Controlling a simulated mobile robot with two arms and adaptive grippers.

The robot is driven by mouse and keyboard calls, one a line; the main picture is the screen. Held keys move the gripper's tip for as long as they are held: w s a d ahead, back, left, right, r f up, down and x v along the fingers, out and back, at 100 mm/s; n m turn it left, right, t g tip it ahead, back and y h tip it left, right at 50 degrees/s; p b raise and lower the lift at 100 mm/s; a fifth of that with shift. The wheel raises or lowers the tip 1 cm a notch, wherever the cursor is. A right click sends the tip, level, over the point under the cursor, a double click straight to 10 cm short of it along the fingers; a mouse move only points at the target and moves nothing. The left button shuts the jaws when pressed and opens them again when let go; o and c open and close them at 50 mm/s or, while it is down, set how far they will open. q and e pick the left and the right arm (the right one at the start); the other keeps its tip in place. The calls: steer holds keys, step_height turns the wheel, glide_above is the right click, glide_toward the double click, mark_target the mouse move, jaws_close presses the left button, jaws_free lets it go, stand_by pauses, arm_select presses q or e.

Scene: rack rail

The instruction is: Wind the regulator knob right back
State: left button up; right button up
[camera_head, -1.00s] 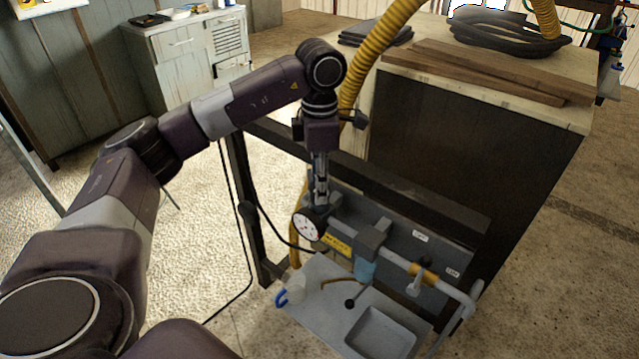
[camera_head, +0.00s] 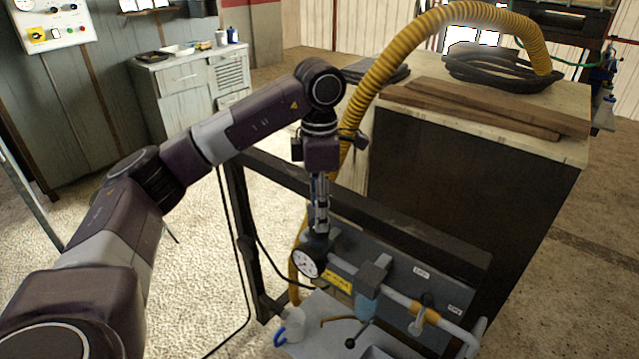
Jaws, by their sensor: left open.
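My left gripper (camera_head: 319,222) points down over the left end of the rail assembly, just above and behind the round white-faced gauge (camera_head: 306,263). Its fingers are open. The dark regulator body (camera_head: 322,245) shows only in part beside the gauge. The regulator knob is not clearly distinguishable near the fingers, and I cannot tell whether they touch it. My right gripper is not in view.
A grey pipe with a yellow-collared valve (camera_head: 424,308) runs right from the regulator. A clear-blue bowl (camera_head: 366,306) hangs below it. A yellow hose (camera_head: 400,50) arches behind my wrist to the wooden-topped bench (camera_head: 560,148). A dark frame bar (camera_head: 400,215) crosses behind.

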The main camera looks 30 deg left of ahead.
arm_select(q)
step_height(320, 180, up, 8)
steer(key=shift+r, duration=0.25)
stand_by(0.7)
